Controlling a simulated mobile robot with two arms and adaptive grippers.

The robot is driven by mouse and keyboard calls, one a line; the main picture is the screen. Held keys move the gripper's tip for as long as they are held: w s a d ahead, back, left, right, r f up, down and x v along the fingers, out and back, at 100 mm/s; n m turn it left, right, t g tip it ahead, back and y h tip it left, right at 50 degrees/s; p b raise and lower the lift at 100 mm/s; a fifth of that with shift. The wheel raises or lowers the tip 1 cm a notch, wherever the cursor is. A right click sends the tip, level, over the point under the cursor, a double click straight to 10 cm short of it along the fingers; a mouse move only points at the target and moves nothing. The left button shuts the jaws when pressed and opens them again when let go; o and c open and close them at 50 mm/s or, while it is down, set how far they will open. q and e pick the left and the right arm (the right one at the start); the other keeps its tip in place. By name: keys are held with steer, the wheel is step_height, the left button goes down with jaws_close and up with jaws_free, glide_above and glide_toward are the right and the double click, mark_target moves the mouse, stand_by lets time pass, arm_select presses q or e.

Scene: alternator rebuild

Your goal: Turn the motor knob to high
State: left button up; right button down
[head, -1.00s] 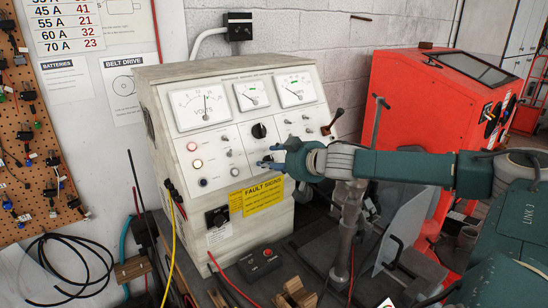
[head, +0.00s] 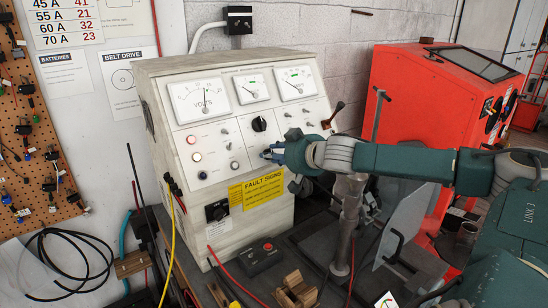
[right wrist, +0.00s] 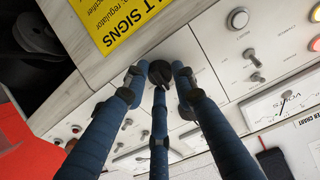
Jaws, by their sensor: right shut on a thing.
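The grey test bench's control panel (head: 215,140) faces me with its meters, switches and lamps. My right gripper (head: 267,154) is at the panel's lower middle, above the yellow fault-signs label. In the right wrist view its three blue fingers (right wrist: 160,78) are closed around a round black knob (right wrist: 161,72), with their tips at the panel face. The head view hides this knob behind the fingers. I cannot read the knob's label or its setting. Another black knob (head: 259,124) with a pale pointer line sits just above my gripper, free. My left gripper is in neither view.
The yellow label (head: 256,191) lies close below the gripper. Toggle switches (right wrist: 252,56) stick out near the fingers. A metal post (head: 346,222) stands in front of the bench, below my right arm. A red machine (head: 405,110) is to the right.

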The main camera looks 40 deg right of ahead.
steer(key=m+b, duration=0.3)
steer(key=m, duration=0.2)
steer(key=m+g+h+b, duration=0.1)
steer(key=m+b, duration=0.2)
steer(key=m, duration=0.3)
steer(key=shift+w+a+r+b, duration=0.1)
steer(key=shift+r+b, duration=0.1)
steer(key=shift+b, duration=0.1)
steer(key=shift+m, duration=1.1)
steer(key=m, duration=0.2)
steer(key=shift+r+m+h+p, duration=0.1)
steer(key=shift+m+h+p, duration=0.2)
steer(key=shift+m, duration=0.1)
steer(key=m+g+p, duration=0.1)
steer(key=m, duration=0.2)
steer(key=shift+m+p, duration=0.8)
steer(key=shift+m, duration=0.2)
